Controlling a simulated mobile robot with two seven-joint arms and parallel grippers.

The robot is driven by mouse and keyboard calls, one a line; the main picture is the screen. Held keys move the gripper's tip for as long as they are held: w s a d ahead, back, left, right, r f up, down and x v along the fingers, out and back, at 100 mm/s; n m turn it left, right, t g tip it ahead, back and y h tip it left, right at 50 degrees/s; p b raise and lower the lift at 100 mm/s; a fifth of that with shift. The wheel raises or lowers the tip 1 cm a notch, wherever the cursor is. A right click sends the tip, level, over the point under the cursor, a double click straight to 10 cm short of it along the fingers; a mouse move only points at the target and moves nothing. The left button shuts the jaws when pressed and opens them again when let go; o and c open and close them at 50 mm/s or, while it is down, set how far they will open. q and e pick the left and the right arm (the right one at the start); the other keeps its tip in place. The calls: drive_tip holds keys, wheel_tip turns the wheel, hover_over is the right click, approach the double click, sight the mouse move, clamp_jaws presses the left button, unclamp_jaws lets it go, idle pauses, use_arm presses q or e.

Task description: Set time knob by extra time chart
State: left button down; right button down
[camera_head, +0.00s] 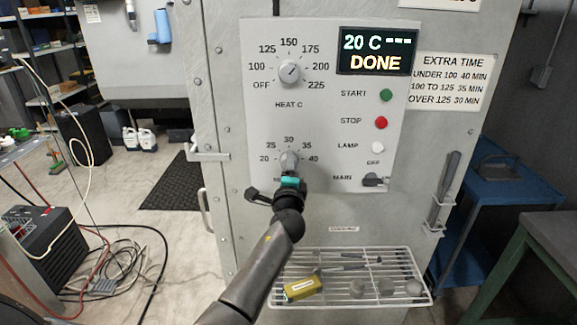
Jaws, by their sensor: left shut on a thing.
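The time knob (289,160) is the lower grey dial on the oven's control panel, with marks from 20 to 40. My left gripper (290,178) is shut on it from below and in front, hiding its lower part and the label. The visible top of the knob seems to face the 30 mark, but its pointer is hard to read. The extra time chart (450,82) reads under 100 40 min, 100 to 125 35 min, over 125 30 min. The heat knob (291,73) points up and right, between 150 and 175. My right gripper is not in view.
The display (375,52) reads 20 C, dashes and DONE. Green start (386,95), red stop (381,122), white lamp (378,147) buttons and the main switch (374,180) sit right of the knobs. A wire shelf (408,298) with small items juts out below.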

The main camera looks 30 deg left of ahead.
use_arm(q)
drive_tip(key=shift+r+m, duration=0.1)
drive_tip(key=shift+m, duration=0.2)
drive_tip(key=shift+c, duration=1.3)
unclamp_jaws()
drive_tip(key=v, duration=1.5)
drive_tip(key=shift+s, duration=0.15)
